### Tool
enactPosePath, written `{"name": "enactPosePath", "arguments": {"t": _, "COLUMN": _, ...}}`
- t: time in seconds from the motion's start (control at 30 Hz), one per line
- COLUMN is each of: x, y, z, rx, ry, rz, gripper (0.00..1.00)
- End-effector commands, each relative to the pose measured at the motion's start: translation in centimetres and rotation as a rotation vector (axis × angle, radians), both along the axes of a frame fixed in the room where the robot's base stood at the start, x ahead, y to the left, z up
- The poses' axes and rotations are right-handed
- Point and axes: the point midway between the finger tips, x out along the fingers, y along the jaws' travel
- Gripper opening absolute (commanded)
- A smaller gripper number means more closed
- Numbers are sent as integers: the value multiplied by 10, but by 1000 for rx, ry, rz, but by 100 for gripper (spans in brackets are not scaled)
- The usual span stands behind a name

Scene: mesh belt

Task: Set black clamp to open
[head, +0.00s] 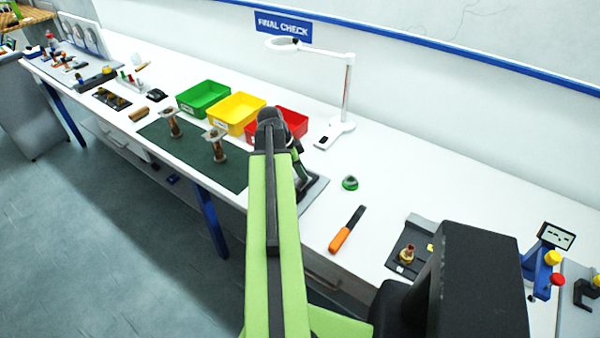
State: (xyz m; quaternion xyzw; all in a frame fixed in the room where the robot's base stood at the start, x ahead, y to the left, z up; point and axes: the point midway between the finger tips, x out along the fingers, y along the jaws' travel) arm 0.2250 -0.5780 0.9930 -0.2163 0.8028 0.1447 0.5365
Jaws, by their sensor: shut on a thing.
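My arm reaches away from the camera across the white bench. My gripper (303,180) is down at a grey base plate (316,191), just right of the green mat. It is shut on a dark part there that looks like the black clamp. My arm hides most of that part, so its handle position cannot be told. The fingertips are also mostly hidden.
Green (203,98), yellow (238,112) and red (290,122) bins stand behind my arm. A magnifier lamp (346,95) is at the back. An orange-handled tool (345,232) lies to the right. A blue fixture (541,268) and a black C-shaped device (584,293) stand far right.

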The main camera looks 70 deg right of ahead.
Motion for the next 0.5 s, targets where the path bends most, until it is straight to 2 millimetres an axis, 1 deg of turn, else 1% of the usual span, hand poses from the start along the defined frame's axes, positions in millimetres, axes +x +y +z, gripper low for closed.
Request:
{"name": "enactPosePath", "arguments": {"t": 0.37, "x": 1, "y": -3, "z": 0, "rx": -3, "ry": -3, "rz": 2, "gripper": 0}}
{"name": "enactPosePath", "arguments": {"t": 0.5, "x": -2, "y": -19, "z": 0, "rx": -3, "ry": -3, "rz": 0, "gripper": 0}}
